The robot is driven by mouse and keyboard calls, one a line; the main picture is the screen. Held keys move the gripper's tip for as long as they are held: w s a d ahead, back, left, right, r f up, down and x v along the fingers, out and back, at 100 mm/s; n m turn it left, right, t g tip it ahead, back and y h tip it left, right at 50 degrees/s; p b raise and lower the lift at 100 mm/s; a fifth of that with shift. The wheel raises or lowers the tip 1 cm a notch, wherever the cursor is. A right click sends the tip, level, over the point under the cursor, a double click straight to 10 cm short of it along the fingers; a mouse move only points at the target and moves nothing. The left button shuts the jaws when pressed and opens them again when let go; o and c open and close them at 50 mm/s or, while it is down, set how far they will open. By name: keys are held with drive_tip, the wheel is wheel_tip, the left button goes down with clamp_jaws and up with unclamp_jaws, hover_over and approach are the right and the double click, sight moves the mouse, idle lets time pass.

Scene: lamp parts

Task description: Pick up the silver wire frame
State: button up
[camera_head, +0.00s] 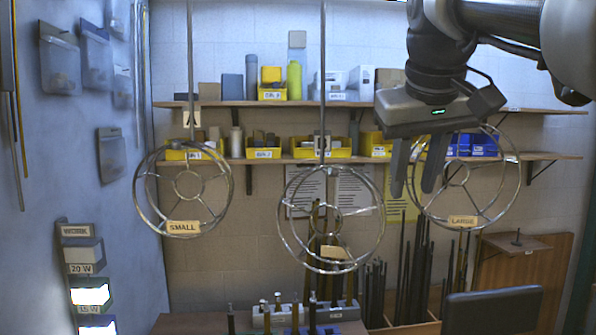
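Three silver wire frames of rings and spokes hang in a row. The left one (146,205) carries a tag reading SMALL. The middle one (281,232) hangs lowest, with a tag too small to read. The right one (517,190) has a tag reading LARGE. My gripper (414,193) points down at the upper right, its two fingers apart and nothing seen between them. The fingers overlap the left edge of the right frame in the picture; I cannot tell whether they touch it. My gripper hides part of that frame's upper left and whatever it hangs from.
Thin rods (190,80) run up from the left and middle frames. Two wall shelves (215,103) with yellow and blue bins are behind. Dark upright rods (377,290) stand below, near a dark panel (492,310). Open air lies between the left and middle frames.

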drive_tip(key=shift+x, duration=0.75)
drive_tip(key=shift+s, duration=0.15)
clamp_jaws()
